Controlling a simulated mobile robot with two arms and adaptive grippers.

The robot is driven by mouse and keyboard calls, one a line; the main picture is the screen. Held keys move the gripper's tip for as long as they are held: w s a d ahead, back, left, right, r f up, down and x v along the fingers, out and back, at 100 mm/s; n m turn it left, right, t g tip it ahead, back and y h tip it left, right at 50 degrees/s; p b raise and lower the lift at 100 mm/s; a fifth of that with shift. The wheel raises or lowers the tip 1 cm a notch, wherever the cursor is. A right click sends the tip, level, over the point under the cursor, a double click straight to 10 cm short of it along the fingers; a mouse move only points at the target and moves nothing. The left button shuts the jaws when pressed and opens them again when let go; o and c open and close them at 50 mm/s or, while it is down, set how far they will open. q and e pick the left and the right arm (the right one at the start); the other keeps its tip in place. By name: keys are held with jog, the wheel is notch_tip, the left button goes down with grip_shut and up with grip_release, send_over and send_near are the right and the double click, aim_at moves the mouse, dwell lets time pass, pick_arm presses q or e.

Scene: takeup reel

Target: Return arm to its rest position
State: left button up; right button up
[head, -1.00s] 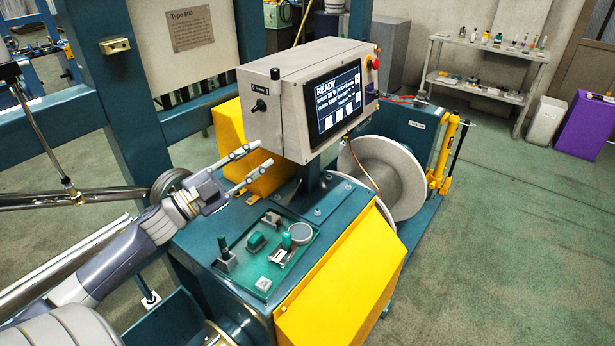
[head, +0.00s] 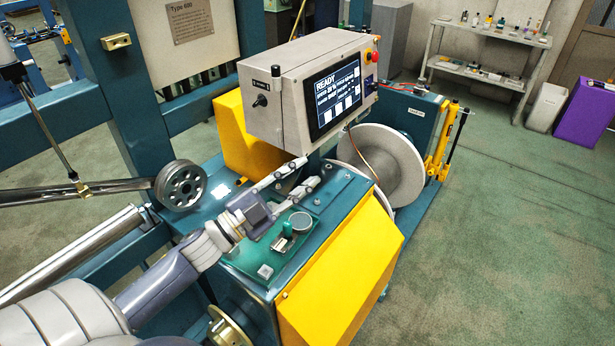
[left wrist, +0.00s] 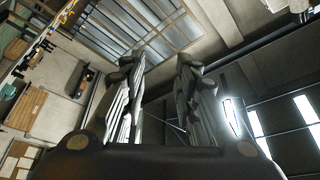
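My left arm (head: 150,292) reaches in from the lower left of the head view. Its gripper (head: 308,171) is above the teal machine's top, below the display box. The two fingers are apart with nothing between them. The left wrist view shows the fingers (left wrist: 160,70) spread and empty, pointing toward the ceiling area. A metal bar arm (head: 115,187) with a grey grooved pulley (head: 181,186) at its end lies to the left of my gripper, apart from it. My right gripper is not in view.
The display box (head: 305,90) reads READY. A green control plate (head: 248,262) lies under my left gripper and is partly hidden. A yellow guard (head: 345,265) is in front, and a reel (head: 390,165) stands behind. Open floor (head: 510,220) is at right.

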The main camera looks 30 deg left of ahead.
pick_arm(q)
jog(key=shift+s+d, duration=0.1)
jog(key=shift+d, duration=1.05)
